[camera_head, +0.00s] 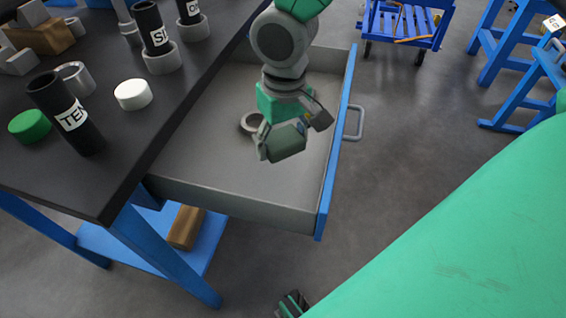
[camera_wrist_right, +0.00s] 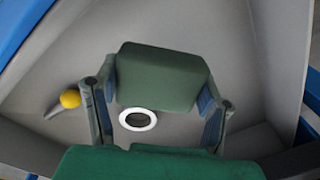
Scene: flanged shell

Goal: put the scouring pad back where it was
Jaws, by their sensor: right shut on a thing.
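The scouring pad (camera_head: 284,143) is a dark green block between the fingers of my right gripper (camera_head: 290,134). In the right wrist view the pad (camera_wrist_right: 162,76) spans the space between the two fingers of the gripper (camera_wrist_right: 158,100), which is shut on it. The gripper is over the open grey drawer (camera_head: 205,180) with its blue front. I cannot tell whether the pad touches the drawer floor. A small dark and green piece at the bottom edge of the head view may be my left gripper (camera_head: 291,304); its jaws cannot be made out.
A pale ring (camera_wrist_right: 138,119) lies in the drawer near the pad. A yellow-tipped grey thing (camera_wrist_right: 69,99) is at the left in the wrist view. The black worktop (camera_head: 105,190) holds a tilted black cylinder (camera_head: 62,108), a white disc (camera_head: 133,94) and a green disc (camera_head: 30,126).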

